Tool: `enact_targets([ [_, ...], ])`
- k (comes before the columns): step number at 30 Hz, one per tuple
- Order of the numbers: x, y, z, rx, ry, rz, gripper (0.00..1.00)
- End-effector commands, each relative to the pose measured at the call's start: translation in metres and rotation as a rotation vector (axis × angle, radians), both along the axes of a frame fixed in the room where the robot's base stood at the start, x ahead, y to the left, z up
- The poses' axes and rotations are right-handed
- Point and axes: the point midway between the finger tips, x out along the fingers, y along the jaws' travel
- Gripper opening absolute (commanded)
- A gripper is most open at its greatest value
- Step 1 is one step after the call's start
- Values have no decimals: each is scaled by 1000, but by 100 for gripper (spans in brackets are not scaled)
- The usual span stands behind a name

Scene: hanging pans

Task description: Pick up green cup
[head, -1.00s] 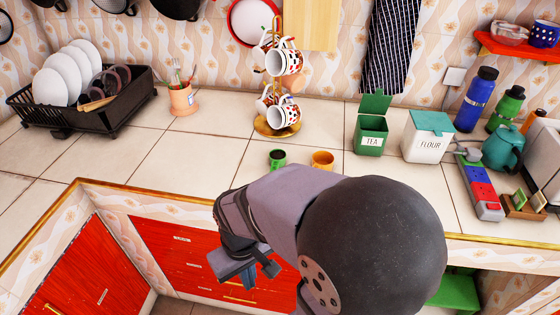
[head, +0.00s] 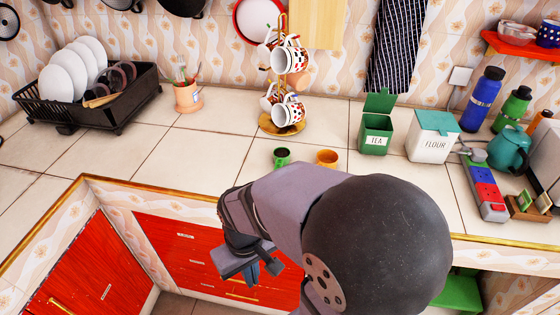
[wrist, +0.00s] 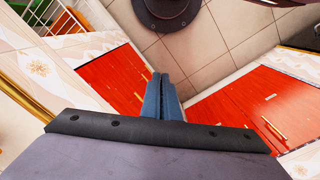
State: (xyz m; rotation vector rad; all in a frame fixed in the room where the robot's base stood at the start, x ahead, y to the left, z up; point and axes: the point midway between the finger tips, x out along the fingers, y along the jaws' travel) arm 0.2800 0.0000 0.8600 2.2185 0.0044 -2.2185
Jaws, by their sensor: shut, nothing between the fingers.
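A small green cup (head: 282,156) with a dark inside stands upright on the tiled counter, near its front edge, in the head view. My gripper (head: 251,270) hangs in front of the counter, below its top and to the lower left of the cup, apart from it. In the wrist view my gripper (wrist: 161,82) shows its two blue fingers pressed together with nothing between them, pointing toward the floor and red cabinets. The green cup does not show in the wrist view.
An orange cup (head: 327,158) stands just right of the green cup. A mug tree (head: 282,122) is behind them. A green tea tin (head: 376,134) and a white flour tin (head: 432,140) stand to the right. A dish rack (head: 88,100) is at left. The counter's left middle is clear.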

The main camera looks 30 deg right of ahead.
Motion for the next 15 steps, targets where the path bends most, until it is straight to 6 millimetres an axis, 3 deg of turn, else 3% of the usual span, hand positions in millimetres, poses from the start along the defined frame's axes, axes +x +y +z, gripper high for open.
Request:
enact_targets([
  [1,0,0,0,0,0,0,14],
  [6,0,0,0,0,0,0,55],
  [15,1,0,0,1,-2,-5,56],
])
